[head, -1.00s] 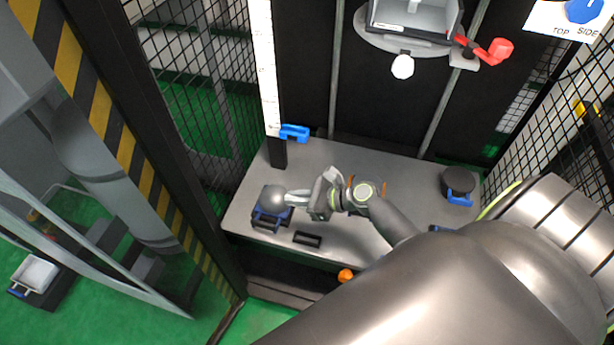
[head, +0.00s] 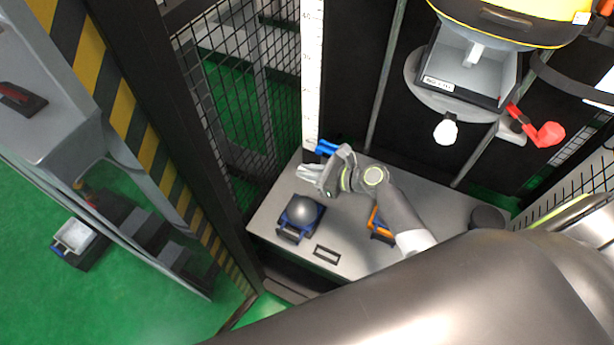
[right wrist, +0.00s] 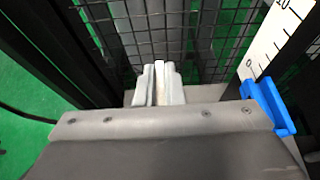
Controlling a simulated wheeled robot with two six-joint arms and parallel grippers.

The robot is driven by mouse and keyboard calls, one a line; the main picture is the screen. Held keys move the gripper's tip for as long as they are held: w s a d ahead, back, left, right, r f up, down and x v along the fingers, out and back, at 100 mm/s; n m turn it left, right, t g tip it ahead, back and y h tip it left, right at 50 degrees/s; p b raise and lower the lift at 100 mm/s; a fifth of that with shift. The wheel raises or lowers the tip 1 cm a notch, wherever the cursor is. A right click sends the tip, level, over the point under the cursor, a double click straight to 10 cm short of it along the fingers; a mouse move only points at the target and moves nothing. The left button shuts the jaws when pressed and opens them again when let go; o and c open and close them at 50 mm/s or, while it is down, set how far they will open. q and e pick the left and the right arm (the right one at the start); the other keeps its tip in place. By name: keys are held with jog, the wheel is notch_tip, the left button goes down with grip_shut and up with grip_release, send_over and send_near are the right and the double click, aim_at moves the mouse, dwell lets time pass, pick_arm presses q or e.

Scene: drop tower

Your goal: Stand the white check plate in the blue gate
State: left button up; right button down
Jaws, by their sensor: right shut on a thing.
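My right gripper (head: 308,174) is over the grey table, beyond the ball and close to the scale post. In the right wrist view its fingers (right wrist: 159,84) are shut on a thin white piece (right wrist: 159,70), which looks like the white check plate seen edge-on. The fingers hide most of it, and it cannot be made out in the head view. A blue bracket (head: 326,147), likely the blue gate, sits at the foot of the white scale. It also shows in the right wrist view (right wrist: 268,105), right of the fingers and apart from them. My left gripper is not in view.
A grey ball (head: 303,210) rests in a dark blue cradle (head: 291,235). A black rectangular frame (head: 327,254) lies beside it. An orange part (head: 376,220) is partly behind my arm. The scale post (head: 312,80) and mesh fence (head: 240,90) bound the table's left side.

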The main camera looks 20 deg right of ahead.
jog(key=w+d+b, duration=0.2)
jog(key=d+b, duration=0.1)
jog(key=w+d+f+b, duration=0.1)
jog(key=w+d+b, duration=0.2)
jog(key=b, duration=0.1)
jog(key=w+d+b, duration=0.3)
jog(key=b, duration=0.1)
jog(key=shift+w+f, duration=0.1)
jog(key=shift+f, duration=0.05)
jog(key=shift+w+d+b, duration=0.65)
jog(key=shift+d+b, duration=0.15)
jog(key=shift+b, duration=0.3)
jog(key=shift+f, duration=0.95)
jog(key=shift+f, duration=0.15)
